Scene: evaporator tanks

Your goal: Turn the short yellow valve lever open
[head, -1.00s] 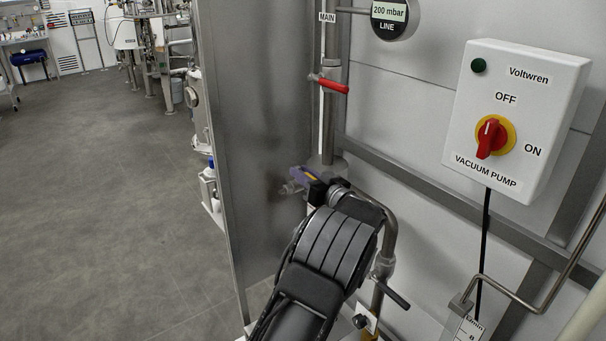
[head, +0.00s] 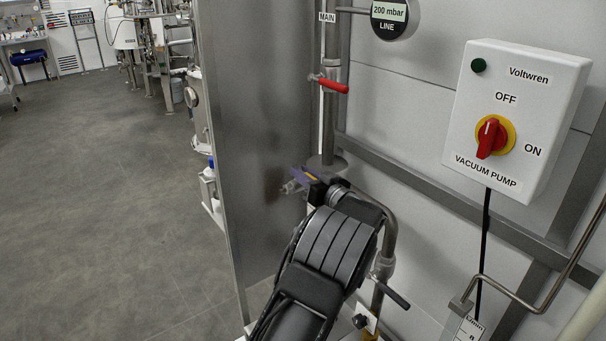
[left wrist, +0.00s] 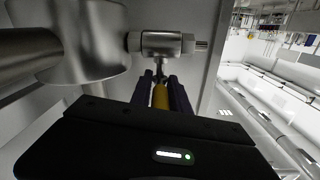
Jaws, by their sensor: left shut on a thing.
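The short yellow valve lever (left wrist: 160,96) shows in the left wrist view, extending from below a metal valve body (left wrist: 161,44) toward my gripper. My left gripper (left wrist: 163,84) is shut on it, with dark fingers on both sides of the yellow grip. In the head view, my left gripper (head: 303,177) is at the valve beside the steel panel, and my wrist hides most of the lever there. My right gripper is in neither view.
A red lever (head: 334,86) sits on the vertical MAIN pipe above my gripper. A black-handled valve (head: 396,296) is at lower right. The vacuum pump switch box (head: 517,118) hangs on the right wall. A steel panel (head: 262,120) stands close on the left.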

